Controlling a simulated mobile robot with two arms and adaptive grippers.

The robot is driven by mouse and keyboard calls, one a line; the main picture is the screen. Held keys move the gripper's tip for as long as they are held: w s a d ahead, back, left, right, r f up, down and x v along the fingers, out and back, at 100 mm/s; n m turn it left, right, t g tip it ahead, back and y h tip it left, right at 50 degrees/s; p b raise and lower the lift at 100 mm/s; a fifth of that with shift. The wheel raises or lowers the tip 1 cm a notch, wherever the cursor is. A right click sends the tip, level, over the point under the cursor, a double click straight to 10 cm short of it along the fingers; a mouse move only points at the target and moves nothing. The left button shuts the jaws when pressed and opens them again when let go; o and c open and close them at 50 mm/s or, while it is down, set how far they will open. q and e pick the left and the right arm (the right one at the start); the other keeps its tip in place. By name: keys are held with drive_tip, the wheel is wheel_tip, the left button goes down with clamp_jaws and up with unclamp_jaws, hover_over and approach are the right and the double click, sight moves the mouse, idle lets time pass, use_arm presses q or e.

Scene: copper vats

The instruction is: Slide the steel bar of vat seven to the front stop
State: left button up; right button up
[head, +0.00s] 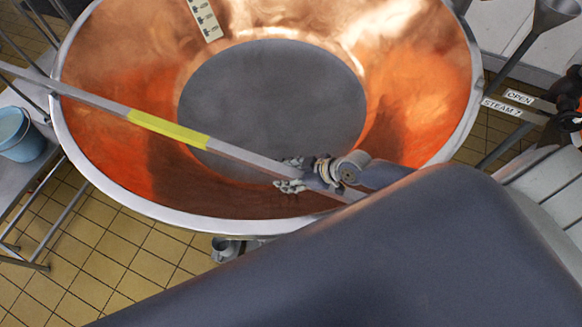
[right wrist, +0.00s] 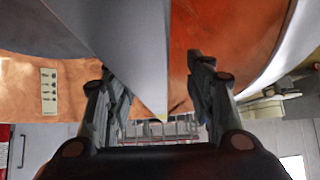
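The steel bar (head: 240,153) with a yellow band (head: 168,129) lies across the copper vat (head: 425,75), slanting from the upper left to the lower right. My right gripper (head: 291,174) is at the bar, right of the yellow band, near the vat's near rim. In the right wrist view the bar (right wrist: 135,45) runs between the two spread fingers of the right gripper (right wrist: 153,75). A gap shows between the bar and the right-hand finger. The bar's lower right end is hidden behind my arm. My left gripper is not in view.
A plate reading "STEAM 7" (head: 508,111) and an "OPEN" plate (head: 519,96) are at the right by a valve. A blue bucket (head: 18,134) stands on a metal table at the left. A label strip (head: 205,18) is on the vat's inner wall. Yellow tiles (head: 135,255) cover the floor.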

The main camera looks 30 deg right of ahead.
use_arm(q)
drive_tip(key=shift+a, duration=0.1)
use_arm(e)
drive_tip(key=shift+w+d+r, duration=0.1)
drive_tip(key=shift+d, duration=0.1)
drive_tip(key=v, duration=1)
drive_tip(key=shift+s+d+r, duration=0.1)
drive_tip(key=shift+s+r, duration=0.15)
drive_tip(key=shift+s, duration=0.1)
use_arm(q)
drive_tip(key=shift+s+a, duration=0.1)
use_arm(e)
drive_tip(key=shift+s+d+r, duration=0.15)
drive_tip(key=shift+s+r, duration=0.1)
drive_tip(key=shift+r, duration=0.25)
